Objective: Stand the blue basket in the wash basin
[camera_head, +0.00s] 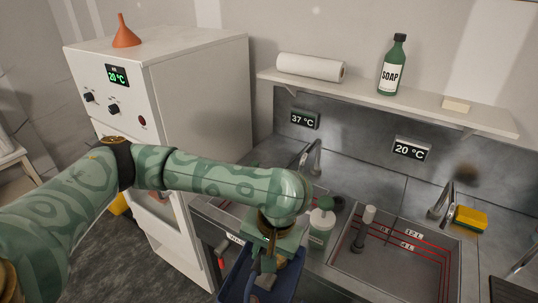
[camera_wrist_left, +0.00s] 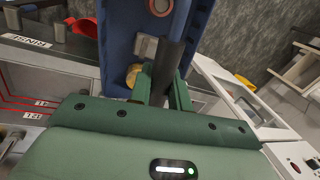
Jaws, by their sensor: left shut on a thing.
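The blue basket (camera_head: 290,279) is low in the middle of the head view, in front of the sink unit and partly cut off by the lower edge. My left gripper (camera_head: 268,258) is shut on its dark handle. In the left wrist view the gripper (camera_wrist_left: 165,88) grips this bar, with the basket (camera_wrist_left: 118,40) behind it. A yellowish piece (camera_wrist_left: 133,75) and a grey piece show inside the basket. The wash basin (camera_head: 232,212) is the left one, below the 37 °C display, largely hidden by my left arm. My right gripper is out of view.
The right basin (camera_head: 385,275) has red level lines and an upright plunger-like tool. A green-white pump bottle (camera_head: 321,222) stands between the basins. Faucets (camera_head: 314,157) rise behind them. A white cabinet (camera_head: 190,100) stands left. A shelf (camera_head: 385,103) overhangs the back.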

